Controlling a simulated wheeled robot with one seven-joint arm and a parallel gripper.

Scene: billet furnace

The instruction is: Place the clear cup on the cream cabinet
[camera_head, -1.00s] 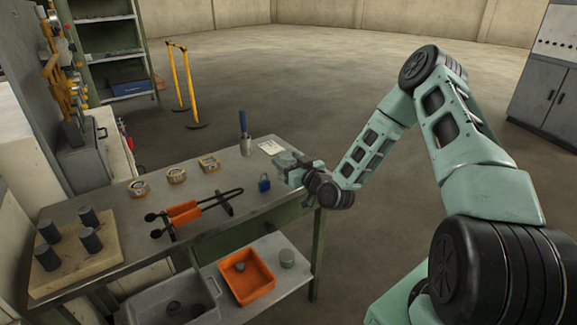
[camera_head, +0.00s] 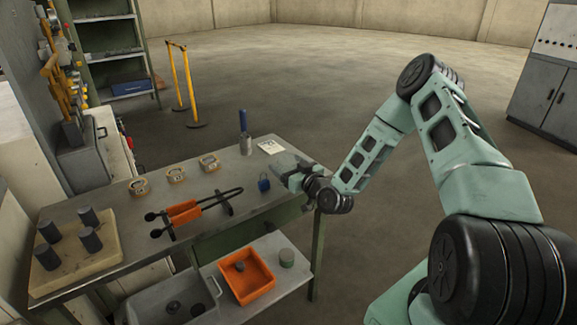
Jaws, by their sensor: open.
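I cannot make out a clear cup in this view. A cream cabinet-like unit (camera_head: 113,143) stands at the left, behind the workbench and partly hidden by grey equipment. My gripper (camera_head: 281,168) is at the right end of the workbench (camera_head: 160,222), close to a small blue padlock (camera_head: 264,183) and a white paper (camera_head: 271,147). It is open, and no object shows in it. Its fingers are small and partly hidden by the wrist.
An orange bin (camera_head: 247,276) sits on the lower shelf. Yellow posts (camera_head: 180,80) stand behind; open floor lies beyond.

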